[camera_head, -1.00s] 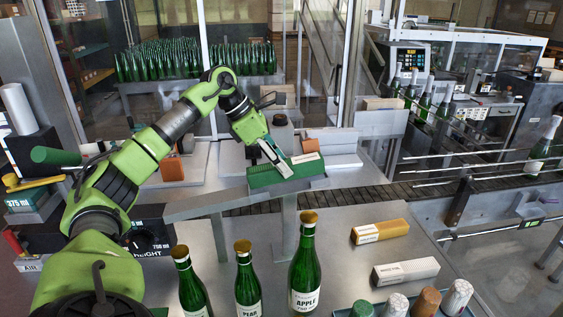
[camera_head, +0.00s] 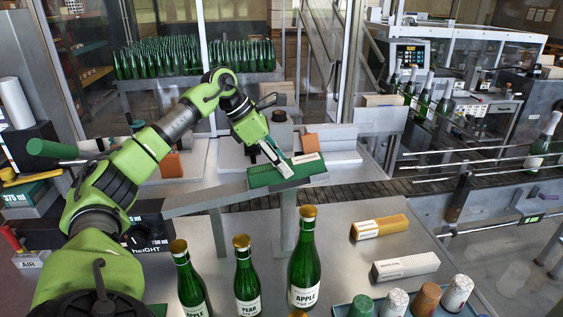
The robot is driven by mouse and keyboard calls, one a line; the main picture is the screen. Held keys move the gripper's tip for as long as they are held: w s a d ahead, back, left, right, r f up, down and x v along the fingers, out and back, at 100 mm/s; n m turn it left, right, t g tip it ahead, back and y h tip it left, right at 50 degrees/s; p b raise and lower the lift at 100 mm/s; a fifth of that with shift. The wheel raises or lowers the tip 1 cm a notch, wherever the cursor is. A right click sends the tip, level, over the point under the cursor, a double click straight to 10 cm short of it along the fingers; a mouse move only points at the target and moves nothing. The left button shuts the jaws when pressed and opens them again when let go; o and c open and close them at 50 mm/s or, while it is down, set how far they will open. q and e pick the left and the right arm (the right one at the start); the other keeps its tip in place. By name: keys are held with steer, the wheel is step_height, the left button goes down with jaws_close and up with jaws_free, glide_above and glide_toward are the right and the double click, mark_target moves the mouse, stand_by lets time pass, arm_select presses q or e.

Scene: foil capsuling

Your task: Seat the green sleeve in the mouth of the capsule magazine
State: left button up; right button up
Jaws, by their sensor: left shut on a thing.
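My left gripper (camera_head: 275,155) is shut on the green sleeve (camera_head: 283,176), a long green box with a pale label on its top. It holds the sleeve over the far side of the table, at the right end of a sloping grey rail (camera_head: 207,199) that looks like the capsule magazine. The sleeve's near side lies along the rail. The magazine's mouth is hidden behind the sleeve and gripper, so I cannot tell whether the sleeve is inside it or only resting on it. My right gripper is not in view.
A yellow carton (camera_head: 380,228) and a white carton (camera_head: 405,267) lie on the table at right. A tray of coloured capsules (camera_head: 426,300) is at the front edge. An orange block (camera_head: 310,142) stands behind the sleeve.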

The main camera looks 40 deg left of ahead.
arm_select(q)
steer(key=shift+w+d+f+b, duration=0.1)
steer(key=shift+f+b, duration=0.3)
steer(key=shift+f, duration=0.4)
steer(key=o, duration=1.3)
steer(key=v, duration=1.2)
steer(key=shift+d, duration=0.1)
